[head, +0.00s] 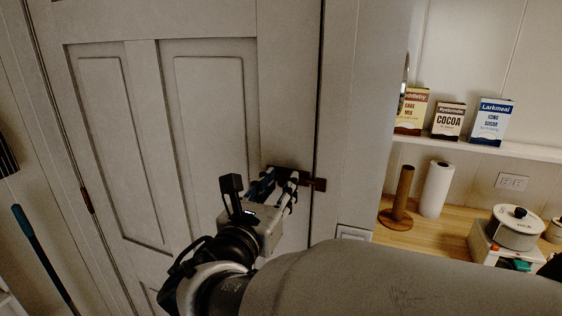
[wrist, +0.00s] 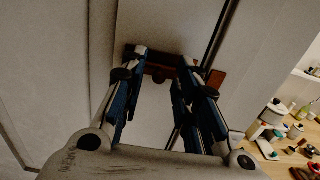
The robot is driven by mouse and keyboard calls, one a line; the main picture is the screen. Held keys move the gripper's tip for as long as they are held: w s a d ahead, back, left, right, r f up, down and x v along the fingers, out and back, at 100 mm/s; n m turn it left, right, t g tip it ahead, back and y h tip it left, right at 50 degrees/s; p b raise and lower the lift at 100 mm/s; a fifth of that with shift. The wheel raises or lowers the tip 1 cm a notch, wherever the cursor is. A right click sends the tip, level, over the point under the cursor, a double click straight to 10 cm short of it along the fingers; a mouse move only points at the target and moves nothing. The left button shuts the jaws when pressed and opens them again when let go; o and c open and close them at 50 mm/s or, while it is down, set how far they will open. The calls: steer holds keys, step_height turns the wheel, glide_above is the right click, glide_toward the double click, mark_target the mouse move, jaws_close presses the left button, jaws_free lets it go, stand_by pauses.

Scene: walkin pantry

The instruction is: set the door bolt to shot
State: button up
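The door bolt (head: 287,170) is a small dark reddish-brown fitting near the edge of the pale panelled door (head: 208,100). It also shows in the wrist view (wrist: 161,71). Its matching keeper (head: 319,184) sits on the frame across the dark door gap, and also shows in the wrist view (wrist: 216,79). My gripper (head: 280,183) is at the bolt and partly hides it in the head view. In the wrist view its blue-and-grey fingers (wrist: 160,62) are apart, with the bolt's middle showing between them. I cannot tell whether they touch it, or whether the bar crosses the gap.
The door frame (head: 349,130) stands right of the door. Beyond it, a shelf (head: 470,150) holds several boxes. A wooden counter (head: 425,240) below carries a wooden holder (head: 401,198), a white roll (head: 435,190) and a pot (head: 516,230). A blue-handled tool (head: 38,250) is at far left.

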jaws_close()
steer(key=shift+w, duration=0.1)
stand_by(0.4)
steer(key=shift+d, duration=0.1)
steer(key=shift+s+d, duration=0.25)
steer(key=shift+d, duration=0.45)
steer(key=shift+c, duration=0.2)
jaws_free()
steer(key=shift+s+d+r, duration=0.1)
steer(key=shift+d, duration=0.05)
steer(key=shift+o, duration=1)
